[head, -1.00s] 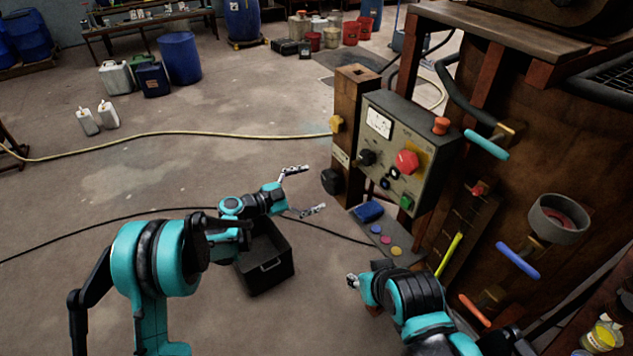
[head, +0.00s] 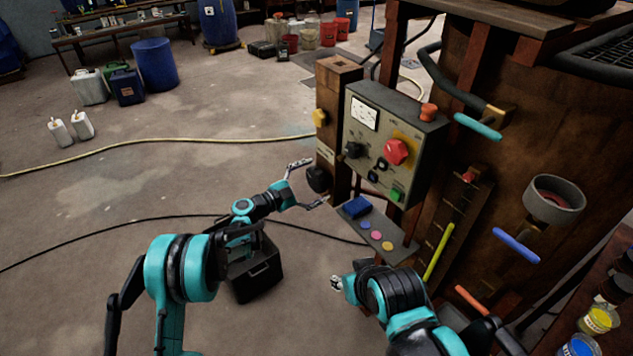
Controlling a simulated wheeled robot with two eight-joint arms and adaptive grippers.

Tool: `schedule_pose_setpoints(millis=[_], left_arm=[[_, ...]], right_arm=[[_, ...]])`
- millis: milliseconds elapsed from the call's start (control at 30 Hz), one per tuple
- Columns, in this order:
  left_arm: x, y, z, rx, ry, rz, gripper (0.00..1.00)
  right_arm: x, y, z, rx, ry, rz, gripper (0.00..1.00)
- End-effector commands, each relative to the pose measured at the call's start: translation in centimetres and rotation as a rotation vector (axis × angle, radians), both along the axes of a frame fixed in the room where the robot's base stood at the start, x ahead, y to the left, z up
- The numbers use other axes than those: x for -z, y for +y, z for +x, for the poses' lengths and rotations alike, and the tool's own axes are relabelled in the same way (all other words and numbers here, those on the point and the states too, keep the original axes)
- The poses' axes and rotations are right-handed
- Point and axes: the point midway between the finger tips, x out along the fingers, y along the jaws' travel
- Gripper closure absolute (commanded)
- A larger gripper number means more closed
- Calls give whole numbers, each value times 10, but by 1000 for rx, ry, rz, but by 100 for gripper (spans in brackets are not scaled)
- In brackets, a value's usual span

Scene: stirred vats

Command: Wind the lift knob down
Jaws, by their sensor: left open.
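A dark round knob (head: 319,178) sticks out low on the left side of the wooden post (head: 338,100); it looks like the lift knob, though its label is unreadable. My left gripper (head: 318,182) is open, with one finger above the knob and one below it. The knob lies between the fingertips in the picture; whether they touch it I cannot tell. My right gripper (head: 337,284) is low in the middle, away from the knob, mostly hidden by its own arm, and its jaws are unclear.
A grey control box (head: 415,130) with a red knob (head: 396,151) stands right of the post. A shelf (head: 405,250) with a blue block and coloured discs sits below. A black crate (head: 258,278) stands on the floor under my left arm. The floor at left is mostly open.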

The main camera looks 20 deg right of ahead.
Motion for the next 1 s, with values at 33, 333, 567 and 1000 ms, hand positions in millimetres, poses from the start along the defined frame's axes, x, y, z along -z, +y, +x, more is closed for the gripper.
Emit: schedule_pose_setpoints(millis=[33, 333, 567, 1000], left_arm=[[0, 0, 0, 0, 0, 0, 4], [0, 0, 0, 0, 0, 0, 46], [0, 0, 0, 0, 2, -1, 55], [0, 0, 0, 0, 165, -60, 55]], right_arm=[[0, 0, 0, 0, 0, 0, 60], [0, 0, 0, 0, 0, 0, 60], [0, 0, 0, 0, 0, 0, 60], [0, 0, 0, 0, 0, 0, 60]])
